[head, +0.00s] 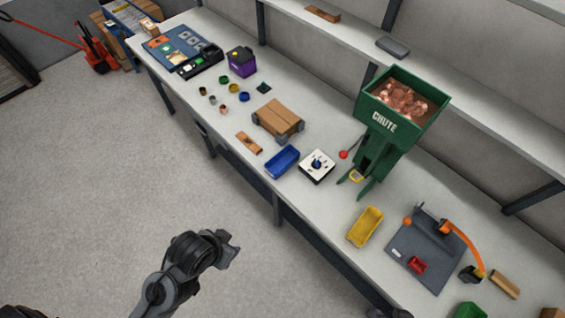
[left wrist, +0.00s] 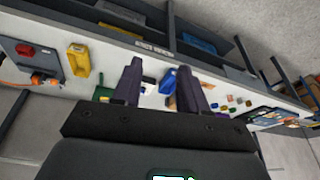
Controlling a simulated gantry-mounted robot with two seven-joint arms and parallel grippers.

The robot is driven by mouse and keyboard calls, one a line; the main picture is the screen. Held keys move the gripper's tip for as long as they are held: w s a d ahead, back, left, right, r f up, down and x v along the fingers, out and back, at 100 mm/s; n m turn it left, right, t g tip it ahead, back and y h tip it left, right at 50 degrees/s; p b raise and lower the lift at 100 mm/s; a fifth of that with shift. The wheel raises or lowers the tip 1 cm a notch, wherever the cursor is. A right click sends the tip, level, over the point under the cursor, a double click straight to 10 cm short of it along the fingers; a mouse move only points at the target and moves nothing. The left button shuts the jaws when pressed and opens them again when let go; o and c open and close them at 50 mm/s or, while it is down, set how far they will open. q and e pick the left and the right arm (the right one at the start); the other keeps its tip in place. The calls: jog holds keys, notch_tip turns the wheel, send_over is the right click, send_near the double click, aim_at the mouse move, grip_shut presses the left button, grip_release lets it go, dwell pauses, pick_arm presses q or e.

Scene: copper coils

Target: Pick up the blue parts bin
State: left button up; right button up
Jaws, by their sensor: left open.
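The blue parts bin (head: 282,161) is a small open-topped tray lying near the front edge of the workbench in the head view. It looks empty. In the left wrist view a blue shape, apparently this bin (left wrist: 168,82), shows in the distance between my fingers, partly hidden by the right one. My left gripper (head: 231,250) is out over the floor in front of the bench, well apart from the bin. In the left wrist view its two dark fingers (left wrist: 160,75) are spread with nothing between them. My right gripper does not show clearly in either view.
The workbench (head: 335,200) runs diagonally. Beside the bin are a white square plate with a blue piece (head: 317,166), a wooden block (head: 249,143) and a cardboard box (head: 278,119). A green chute (head: 385,140) and a yellow bin (head: 365,227) stand further right. Floor before the bench is clear.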

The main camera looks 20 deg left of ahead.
pick_arm(q)
jog(key=shift+a, duration=0.1)
jog(key=shift+o, duration=0.7)
jog(key=o, duration=0.9)
jog(key=shift+o, duration=0.2)
